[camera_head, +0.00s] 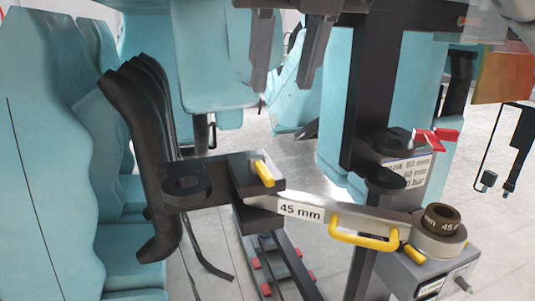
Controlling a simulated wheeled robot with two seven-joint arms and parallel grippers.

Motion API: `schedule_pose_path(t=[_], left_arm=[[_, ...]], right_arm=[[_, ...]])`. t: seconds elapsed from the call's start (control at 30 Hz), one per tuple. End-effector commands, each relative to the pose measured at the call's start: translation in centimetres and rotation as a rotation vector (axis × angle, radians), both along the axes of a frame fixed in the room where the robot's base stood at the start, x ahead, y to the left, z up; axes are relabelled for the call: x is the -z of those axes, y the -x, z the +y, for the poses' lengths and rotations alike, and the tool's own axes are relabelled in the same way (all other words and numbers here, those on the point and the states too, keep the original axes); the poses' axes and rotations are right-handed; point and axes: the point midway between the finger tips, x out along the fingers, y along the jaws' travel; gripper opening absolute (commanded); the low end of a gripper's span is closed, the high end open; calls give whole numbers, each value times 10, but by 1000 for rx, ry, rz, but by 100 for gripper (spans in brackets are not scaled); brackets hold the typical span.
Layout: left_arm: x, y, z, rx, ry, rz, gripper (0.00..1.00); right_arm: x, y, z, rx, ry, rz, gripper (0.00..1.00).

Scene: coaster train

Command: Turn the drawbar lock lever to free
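A grey drawbar (375,219) labelled "45 mm" spans from a dark coupling block (219,177) to a bushing (441,219) on a grey box. A yellow handle (365,240) is fixed along its side. A short yellow lever (263,173) stands tilted on the dark block. A red lever (436,137) sits by the dark coupler at the right. I cannot tell for sure which is the lock lever, nor read any locked or free mark. My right gripper (281,88) hangs open and empty at the top, its fingers apart, above and clear of the drawbar.
Teal seats (50,150) fill the left and back. A dark upright post (370,100) rises behind the drawbar. Dark rails with red blocks (255,263) lie below. Cables hang at the far right.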

Motion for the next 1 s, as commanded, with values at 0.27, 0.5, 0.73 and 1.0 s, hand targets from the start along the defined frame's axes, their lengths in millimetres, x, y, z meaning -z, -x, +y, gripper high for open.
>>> schedule_pose_path(t=[0.27, 0.5, 0.73, 1.0], left_arm=[[8, 7, -1, 0, 2, 21, 36], [6, 5, -1, 1, 1, 17, 36], [3, 3, -1, 1, 2, 10, 36], [3, 3, -1, 1, 2, 9, 36]], right_arm=[[58, -22, 7, -2, 0, 4, 34], [101, -39, 13, -3, -1, 4, 34], [123, -48, 16, -2, -1, 2, 34], [126, -49, 16, -2, -1, 0, 34]])
